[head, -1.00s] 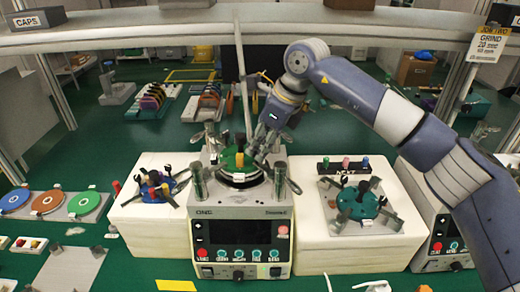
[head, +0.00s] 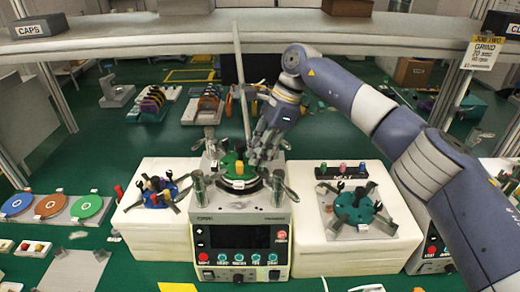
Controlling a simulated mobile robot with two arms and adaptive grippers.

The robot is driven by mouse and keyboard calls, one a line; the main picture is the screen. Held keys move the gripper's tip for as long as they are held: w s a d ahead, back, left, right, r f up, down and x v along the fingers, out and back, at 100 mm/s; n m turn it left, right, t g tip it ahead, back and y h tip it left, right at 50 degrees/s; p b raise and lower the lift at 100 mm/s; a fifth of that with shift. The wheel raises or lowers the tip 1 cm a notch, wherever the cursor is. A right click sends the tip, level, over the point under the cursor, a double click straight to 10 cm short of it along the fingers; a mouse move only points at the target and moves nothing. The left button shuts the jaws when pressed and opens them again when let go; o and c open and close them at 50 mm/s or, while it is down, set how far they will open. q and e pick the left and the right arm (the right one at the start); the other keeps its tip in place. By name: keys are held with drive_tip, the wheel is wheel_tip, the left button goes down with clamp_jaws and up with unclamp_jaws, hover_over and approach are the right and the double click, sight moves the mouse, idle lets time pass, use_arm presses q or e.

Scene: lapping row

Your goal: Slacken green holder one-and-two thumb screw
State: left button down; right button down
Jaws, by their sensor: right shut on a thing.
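The green holder (head: 230,161) sits on top of the lapping machine (head: 240,235) in the middle, on its round plate. A yellow-topped part (head: 239,168) stands at its front. My right gripper (head: 257,158) reaches down from the upper right to the holder's right side. Its jaws are shut on a small part there, which looks to be the thumb screw, though the fingers hide it. My left gripper is out of view.
A blue holder (head: 165,190) with coloured knobs sits on the white block (head: 140,225) at left. A teal holder (head: 355,205) sits on the right white block (head: 315,250). Metal posts surround the machine's plate. A shelf (head: 250,27) crosses above.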

idle(0.5)
drive_tip(key=c, duration=1.5)
unclamp_jaws()
drive_tip(key=v, duration=1.2)
drive_tip(key=shift+f, duration=0.1)
